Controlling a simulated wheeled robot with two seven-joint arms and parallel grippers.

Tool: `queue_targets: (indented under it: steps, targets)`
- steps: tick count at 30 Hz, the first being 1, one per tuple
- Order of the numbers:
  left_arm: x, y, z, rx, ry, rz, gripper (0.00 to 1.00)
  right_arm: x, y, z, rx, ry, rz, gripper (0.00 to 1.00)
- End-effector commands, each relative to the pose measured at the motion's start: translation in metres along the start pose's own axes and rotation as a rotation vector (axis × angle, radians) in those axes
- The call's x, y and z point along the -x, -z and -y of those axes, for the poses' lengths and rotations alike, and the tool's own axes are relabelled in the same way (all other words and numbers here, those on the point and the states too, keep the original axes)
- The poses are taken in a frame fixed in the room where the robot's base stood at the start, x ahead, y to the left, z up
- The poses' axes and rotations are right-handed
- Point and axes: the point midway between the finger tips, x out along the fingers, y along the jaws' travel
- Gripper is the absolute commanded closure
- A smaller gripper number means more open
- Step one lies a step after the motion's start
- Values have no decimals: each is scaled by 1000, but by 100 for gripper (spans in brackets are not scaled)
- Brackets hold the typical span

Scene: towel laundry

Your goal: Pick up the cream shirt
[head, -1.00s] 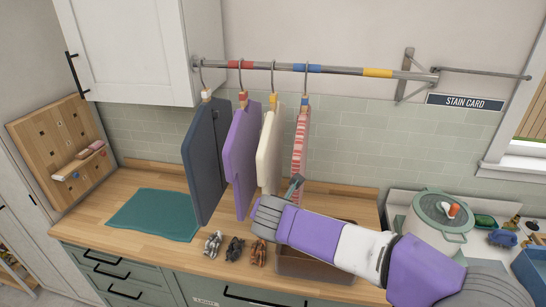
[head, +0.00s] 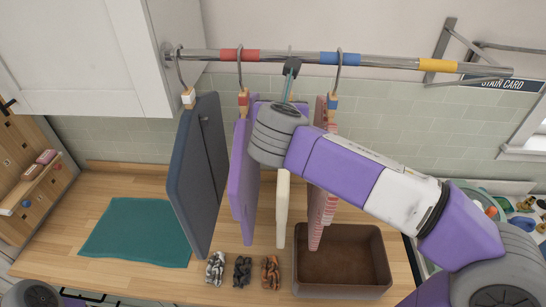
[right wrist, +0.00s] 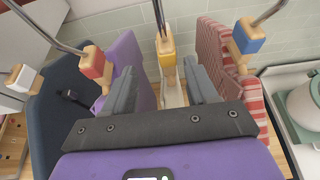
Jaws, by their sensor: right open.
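The cream shirt (head: 282,205) hangs from the rail between the purple shirt and the red-striped one. In the head view my right arm hides its upper part. My right gripper (head: 291,70) is up at its hanger, just under the rail. In the right wrist view the open fingers of my right gripper (right wrist: 160,85) stand on either side of the hanger's yellow block (right wrist: 166,48), with a strip of the cream shirt (right wrist: 172,92) between them. At the lower left of the head view a grey rounded part shows, but no left gripper fingers.
A dark blue shirt (head: 196,170), a purple shirt (head: 240,190) and a red-striped shirt (head: 317,210) hang close beside it on the rail (head: 390,61). Below are a brown bin (head: 341,283), small figures (head: 242,270) and a teal mat (head: 138,232).

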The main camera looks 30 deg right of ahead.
Motion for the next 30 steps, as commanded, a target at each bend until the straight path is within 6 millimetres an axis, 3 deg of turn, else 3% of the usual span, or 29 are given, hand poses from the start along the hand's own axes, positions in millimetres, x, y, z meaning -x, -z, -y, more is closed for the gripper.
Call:
queue_targets:
  steps: [15,23,24,30]
  targets:
    - [6,-1,-2,1,0,1,57,-65,10,2,0,2,-2,43]
    - [6,-1,-2,0,0,2,57,-69,10,2,-1,0,0,43]
    - [6,-1,-2,0,0,2,57,-69,10,2,-1,0,0,44]
    - [6,-1,-2,0,0,2,57,-69,10,2,-1,-1,0,75]
